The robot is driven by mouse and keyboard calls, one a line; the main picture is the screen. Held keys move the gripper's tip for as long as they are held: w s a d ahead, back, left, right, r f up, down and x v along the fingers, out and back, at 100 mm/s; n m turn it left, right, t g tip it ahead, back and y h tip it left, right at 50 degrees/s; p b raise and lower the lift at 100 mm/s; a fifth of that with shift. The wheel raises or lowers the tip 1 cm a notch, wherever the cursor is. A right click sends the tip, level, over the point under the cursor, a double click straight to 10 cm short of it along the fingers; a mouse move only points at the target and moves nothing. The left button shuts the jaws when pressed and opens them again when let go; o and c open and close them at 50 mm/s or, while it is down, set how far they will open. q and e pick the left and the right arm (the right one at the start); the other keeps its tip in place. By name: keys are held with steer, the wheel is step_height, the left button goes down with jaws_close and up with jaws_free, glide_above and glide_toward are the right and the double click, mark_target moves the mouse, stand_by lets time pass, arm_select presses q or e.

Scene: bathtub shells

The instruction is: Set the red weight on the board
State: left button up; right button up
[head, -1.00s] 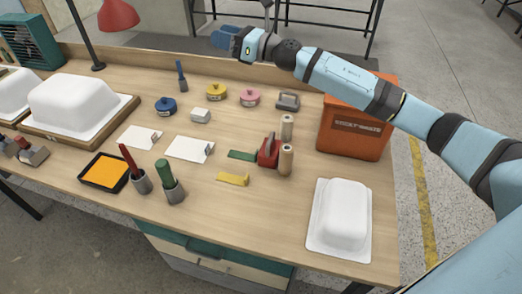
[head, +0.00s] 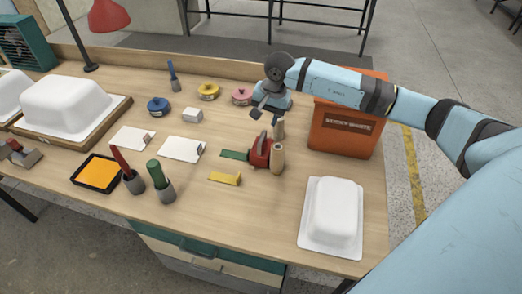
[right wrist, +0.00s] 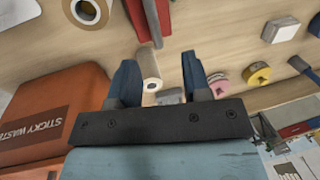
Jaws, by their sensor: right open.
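The red weight (head: 260,151) stands on the bench right of centre, beside two tan rolls and a dark green strip. It shows partly at the top of the right wrist view (right wrist: 138,20). My right gripper (head: 267,116) is open and empty above the bench, just behind the red weight, near the rear tan roll (head: 279,128). In the right wrist view that roll appears between the open fingers (right wrist: 158,62), but I cannot tell their height apart. The wooden board (head: 101,134) lies at the left, with a white tub shell (head: 65,105) on it. My left gripper is not in view.
An orange waste bin (head: 345,138) stands right of my gripper. A front tan roll (head: 277,158) is close to the weight. A white shell (head: 333,215) lies front right. Tool cups (head: 163,190), an orange pad (head: 97,173) and white cards (head: 181,149) lie between weight and board.

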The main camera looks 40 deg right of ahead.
mark_target(262, 135)
steer(key=f, duration=0.3)
steer(key=shift+w+a+f, duration=0.25)
steer(key=shift+a+f+p, duration=0.15)
steer(key=shift+f+p, duration=0.1)
steer(key=shift+f, duration=1.15)
steer(key=shift+a+f+p, duration=0.15)
steer(key=shift+f+p, duration=0.1)
steer(key=shift+f, duration=1.1)
jaws_close()
steer(key=shift+w+r, duration=0.2)
